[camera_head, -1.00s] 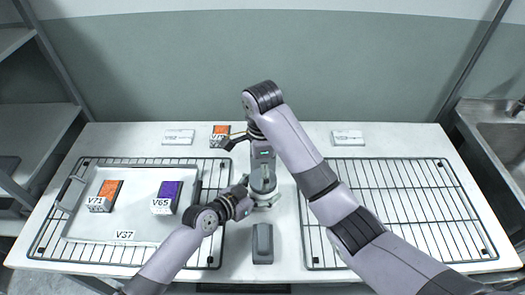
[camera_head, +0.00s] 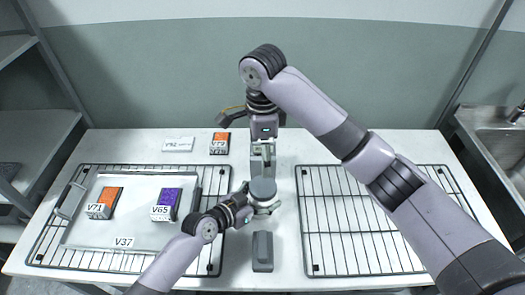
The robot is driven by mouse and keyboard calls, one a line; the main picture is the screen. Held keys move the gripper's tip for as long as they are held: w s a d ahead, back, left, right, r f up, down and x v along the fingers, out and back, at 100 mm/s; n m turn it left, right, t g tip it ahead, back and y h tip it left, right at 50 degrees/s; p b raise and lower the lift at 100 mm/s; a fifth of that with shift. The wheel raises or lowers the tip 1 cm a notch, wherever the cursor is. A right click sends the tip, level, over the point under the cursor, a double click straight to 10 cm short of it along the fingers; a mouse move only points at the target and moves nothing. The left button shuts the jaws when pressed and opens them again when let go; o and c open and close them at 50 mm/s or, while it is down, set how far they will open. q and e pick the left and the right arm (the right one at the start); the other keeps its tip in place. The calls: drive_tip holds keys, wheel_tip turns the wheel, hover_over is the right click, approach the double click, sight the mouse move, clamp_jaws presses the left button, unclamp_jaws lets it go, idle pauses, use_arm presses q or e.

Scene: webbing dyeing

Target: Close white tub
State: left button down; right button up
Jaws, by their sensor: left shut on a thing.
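A small round tub stands at the middle of the table between the two wire racks. Its flat round grey top (camera_head: 263,190) shows, with a paler body below that is mostly hidden. My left gripper (camera_head: 255,210) comes in from the left and is shut on the tub's side. My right gripper (camera_head: 263,158) points down just behind the tub, at the end of the arm that arches in from the right. Its fingers are small and partly hidden, so I cannot tell their opening or whether they touch anything.
A metal tray (camera_head: 93,235) with an orange block (camera_head: 104,203) and a purple block (camera_head: 167,204) lies on the left rack. The right rack (camera_head: 350,240) is empty. Another orange block (camera_head: 220,143) and a white card (camera_head: 178,144) are behind.

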use_arm(q)
drive_tip(key=shift+c, duration=1)
unclamp_jaws()
drive_tip(key=v, duration=1.2)
drive_tip(key=shift+f, duration=0.1)
